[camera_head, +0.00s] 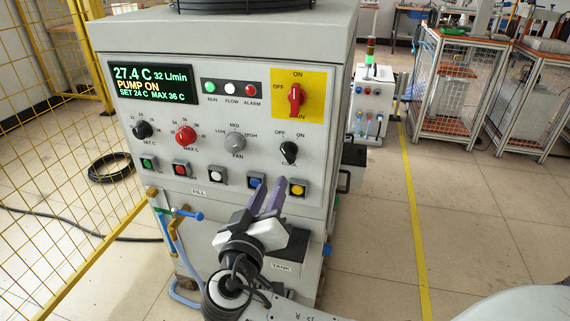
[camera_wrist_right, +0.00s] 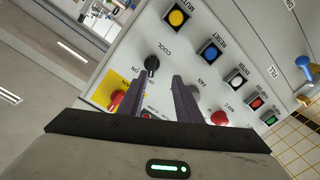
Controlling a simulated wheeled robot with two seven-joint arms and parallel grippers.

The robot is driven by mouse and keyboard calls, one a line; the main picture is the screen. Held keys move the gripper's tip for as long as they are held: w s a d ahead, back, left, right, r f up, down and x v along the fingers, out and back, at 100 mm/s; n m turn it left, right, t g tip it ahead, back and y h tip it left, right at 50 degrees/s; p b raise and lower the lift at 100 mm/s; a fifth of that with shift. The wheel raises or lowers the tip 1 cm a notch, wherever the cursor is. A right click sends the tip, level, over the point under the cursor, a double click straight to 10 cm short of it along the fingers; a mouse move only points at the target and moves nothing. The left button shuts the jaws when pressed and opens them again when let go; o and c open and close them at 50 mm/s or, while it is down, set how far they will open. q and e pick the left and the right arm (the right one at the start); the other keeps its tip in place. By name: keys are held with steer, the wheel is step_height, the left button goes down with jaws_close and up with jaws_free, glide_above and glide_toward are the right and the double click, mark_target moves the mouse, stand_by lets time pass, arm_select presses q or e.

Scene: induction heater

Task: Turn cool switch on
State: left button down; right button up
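The cool switch (camera_head: 288,150) is a black rotary knob at the right of the grey heater's front panel, with OFF and ON printed above it. Its exact pointer setting is too small to tell. My right gripper (camera_head: 269,183) has two purple fingers, parted and empty, pointing up at the panel below the knob, in front of the lower button row. In the right wrist view the cool switch (camera_wrist_right: 152,64) appears just beyond the gap between the fingertips (camera_wrist_right: 158,80), with no contact visible. My left gripper is out of view.
A red rotary switch (camera_head: 295,99) on a yellow plate sits above the cool switch. Grey fan knob (camera_head: 235,142) and red knob (camera_head: 186,136) lie left of it. Blue (camera_head: 256,180) and yellow (camera_head: 298,187) buttons are close to the fingers. A lit display (camera_head: 152,84) reads PUMP ON.

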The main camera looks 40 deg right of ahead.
mark_target(286, 155)
steer(key=shift+m+h, duration=0.4)
steer(key=x, duration=0.7)
steer(key=r+x, duration=0.1)
steer(key=x, duration=0.2)
steer(key=shift+d+r, duration=0.15)
steer(key=shift+d, duration=0.15)
jaws_close()
